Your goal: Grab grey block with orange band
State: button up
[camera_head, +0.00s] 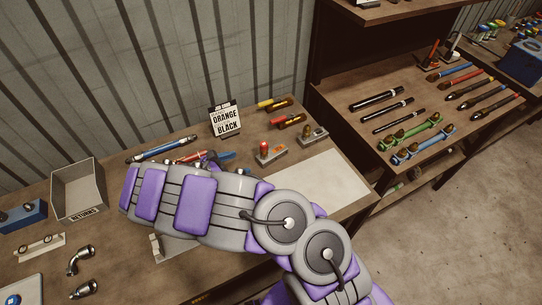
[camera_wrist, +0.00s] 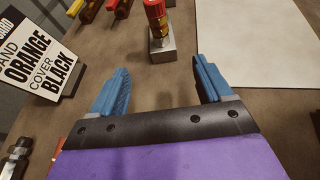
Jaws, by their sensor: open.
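A grey block (camera_wrist: 162,50) with a red and brass fitting standing upright on it is near the top middle of the wrist view. In the head view this block (camera_head: 271,157) stands on the workbench, right of my gripper. I cannot clearly make out an orange band on it. A second grey block (camera_head: 314,138) with a dark brass-coloured piece on top sits further right. My gripper (camera_wrist: 160,82) is open and empty, its blue fingers apart on either side of the block's line and short of it. In the head view my arm hides much of the gripper.
A sign (camera_head: 226,120) reading orange and black stands at the back of the bench. A pale mat (camera_head: 318,185) lies to the right. A grey returns bin (camera_head: 78,190) is at left.

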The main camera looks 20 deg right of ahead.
aim_at(269, 154)
jog(key=b+x, duration=0.3)
jog(key=x, duration=1.1)
jog(key=shift+d+b, duration=0.35)
jog(key=shift+b, duration=0.05)
jog(key=shift+r, duration=0.1)
jog(key=shift+c, duration=0.2)
jog(key=c, duration=1.3)
